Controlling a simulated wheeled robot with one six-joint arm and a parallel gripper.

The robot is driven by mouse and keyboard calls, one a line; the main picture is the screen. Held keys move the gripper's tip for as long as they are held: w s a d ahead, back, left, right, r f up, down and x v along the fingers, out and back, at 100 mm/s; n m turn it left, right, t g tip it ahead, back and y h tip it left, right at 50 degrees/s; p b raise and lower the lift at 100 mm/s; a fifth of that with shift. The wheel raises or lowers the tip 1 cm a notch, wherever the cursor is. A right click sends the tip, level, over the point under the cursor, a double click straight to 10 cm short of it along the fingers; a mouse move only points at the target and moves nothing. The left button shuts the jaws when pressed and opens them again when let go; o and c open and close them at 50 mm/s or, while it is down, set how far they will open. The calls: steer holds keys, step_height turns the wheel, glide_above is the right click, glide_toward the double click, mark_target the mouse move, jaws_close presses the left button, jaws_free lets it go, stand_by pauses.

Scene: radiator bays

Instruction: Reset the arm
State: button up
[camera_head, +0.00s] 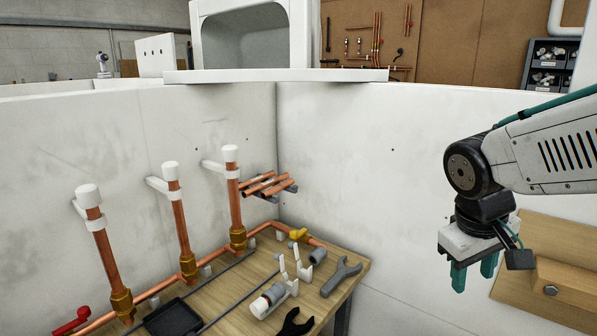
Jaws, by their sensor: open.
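My gripper (474,272) hangs from the white and black arm at the right of the head view. Its two teal fingers point down and stand apart, with nothing visible between them. It is in front of the bare white wall, to the right of the wooden bench (350,262) and apart from it. The gripper's fingertips are near the left edge of a wooden board (548,258) in the picture; I cannot tell the depth between them.
Copper risers (178,222) with white caps stand along the left wall. Copper pipes (268,184) rest on a corner rack. The wall (370,170) between bench and arm is clear.

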steer(key=s+a+r+m+y, duration=0.1)
steer(key=s+a+m+y, duration=0.1)
steer(key=s, duration=1.2)
steer(key=shift+s+a+m+y, duration=0.2)
steer(key=shift+s+m+y, duration=0.05)
steer(key=shift+m+y, duration=0.15)
steer(key=shift+r, duration=0.1)
